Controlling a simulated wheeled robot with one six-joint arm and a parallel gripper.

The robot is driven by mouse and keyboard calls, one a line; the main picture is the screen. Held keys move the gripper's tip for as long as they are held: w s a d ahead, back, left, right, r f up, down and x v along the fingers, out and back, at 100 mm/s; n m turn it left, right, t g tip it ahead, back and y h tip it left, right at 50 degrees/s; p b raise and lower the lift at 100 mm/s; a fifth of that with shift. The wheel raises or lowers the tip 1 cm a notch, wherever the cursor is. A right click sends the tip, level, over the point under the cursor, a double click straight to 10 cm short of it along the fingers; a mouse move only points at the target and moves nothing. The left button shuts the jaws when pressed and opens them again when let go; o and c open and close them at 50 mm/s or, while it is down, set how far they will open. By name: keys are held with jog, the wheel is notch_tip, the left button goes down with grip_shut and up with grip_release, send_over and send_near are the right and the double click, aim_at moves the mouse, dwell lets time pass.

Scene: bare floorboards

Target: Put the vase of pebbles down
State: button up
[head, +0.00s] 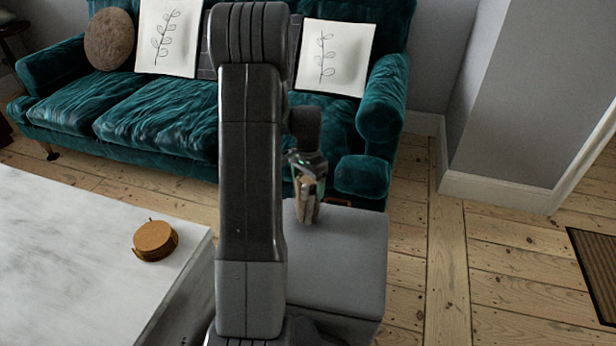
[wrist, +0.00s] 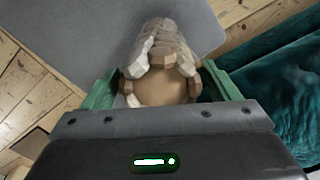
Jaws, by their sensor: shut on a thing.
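The vase of pebbles (wrist: 160,85) is in my gripper (wrist: 162,98), between its two green fingers, in the wrist view. Pale and brown stones show at its top. In the head view the vase (head: 308,202) looks narrow and tan, roughly upright below my gripper (head: 308,178). It is over the far part of a grey block-shaped seat (head: 345,262). I cannot tell whether its base touches the seat's top. The grey top (wrist: 90,30) also shows behind the vase in the wrist view.
A teal sofa (head: 150,115) with cushions stands behind the seat. A white marble table (head: 80,270) at the left bears a round orange-brown box (head: 155,240). The grey seat's near top is clear. Bare floorboards lie at the right, with a brown mat (head: 597,262).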

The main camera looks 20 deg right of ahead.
jog(key=shift+f, duration=0.45)
jog(key=shift+f, duration=0.2)
jog(key=o, duration=2)
jog(key=shift+c, duration=0.2)
notch_tip(320, 180, up, 12)
jog(key=p, duration=0.3)
jog(key=shift+r+p, duration=0.15)
jog(key=shift+p, duration=0.15)
